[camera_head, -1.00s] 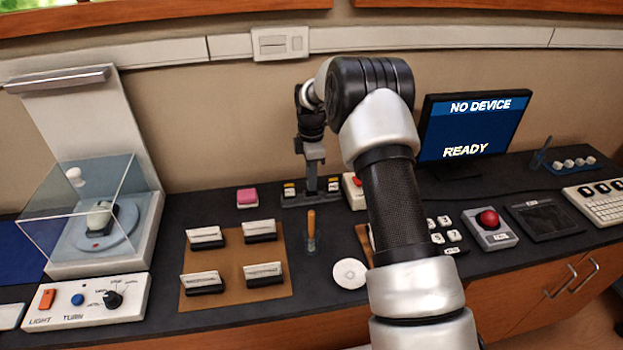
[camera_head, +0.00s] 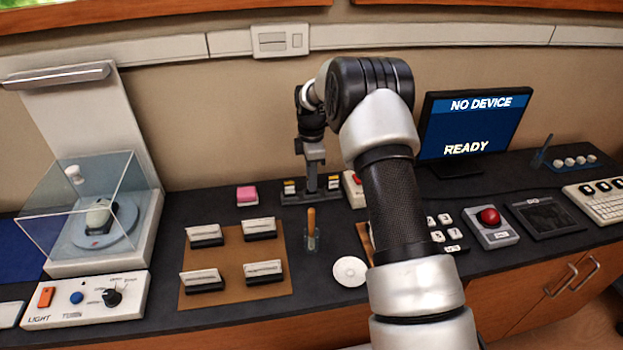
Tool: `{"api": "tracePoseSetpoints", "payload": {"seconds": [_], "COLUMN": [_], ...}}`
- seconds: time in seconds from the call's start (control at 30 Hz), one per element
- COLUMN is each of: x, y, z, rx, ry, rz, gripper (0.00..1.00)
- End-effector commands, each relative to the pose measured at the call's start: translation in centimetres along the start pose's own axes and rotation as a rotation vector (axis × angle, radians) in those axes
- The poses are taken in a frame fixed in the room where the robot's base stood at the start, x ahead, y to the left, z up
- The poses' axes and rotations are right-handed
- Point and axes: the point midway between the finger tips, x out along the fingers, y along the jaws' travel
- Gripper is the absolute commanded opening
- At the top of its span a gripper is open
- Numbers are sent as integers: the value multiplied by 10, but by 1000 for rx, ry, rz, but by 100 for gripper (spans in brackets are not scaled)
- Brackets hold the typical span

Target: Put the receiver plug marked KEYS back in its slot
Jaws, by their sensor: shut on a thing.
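My gripper (camera_head: 313,184) points straight down at the back of the counter, at the middle of a low dark slot holder (camera_head: 293,200). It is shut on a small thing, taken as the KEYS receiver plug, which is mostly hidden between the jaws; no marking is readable. I cannot tell whether its lower end is inside the slot or just above it. Small yellow-and-white topped plugs stand in the holder, one left (camera_head: 289,187) and one right (camera_head: 334,183) of the jaws. The monitor (camera_head: 474,124) reads NO DEVICE and READY.
A pink block (camera_head: 247,195) sits left of the holder, and an upright orange-handled tool (camera_head: 311,222) stands in front. A brown mat (camera_head: 227,262) carries several card stands. My forearm hides part of the counter to the right, near a red button box (camera_head: 489,222).

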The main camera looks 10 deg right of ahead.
Motion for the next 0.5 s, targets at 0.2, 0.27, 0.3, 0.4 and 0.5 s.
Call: {"api": "tracePoseSetpoints", "payload": {"seconds": [0.2, 0.27, 0.3, 0.4, 0.5], "x": [4, 5, 6, 7, 8], "y": [0, 0, 0, 0, 0], "z": [0, 0, 0, 0, 0], "rx": [0, 0, 0, 0, 0], "ry": [0, 0, 0, 0, 0], "rz": [0, 0, 0, 0, 0], "gripper": [0, 0, 0, 0, 0]}}
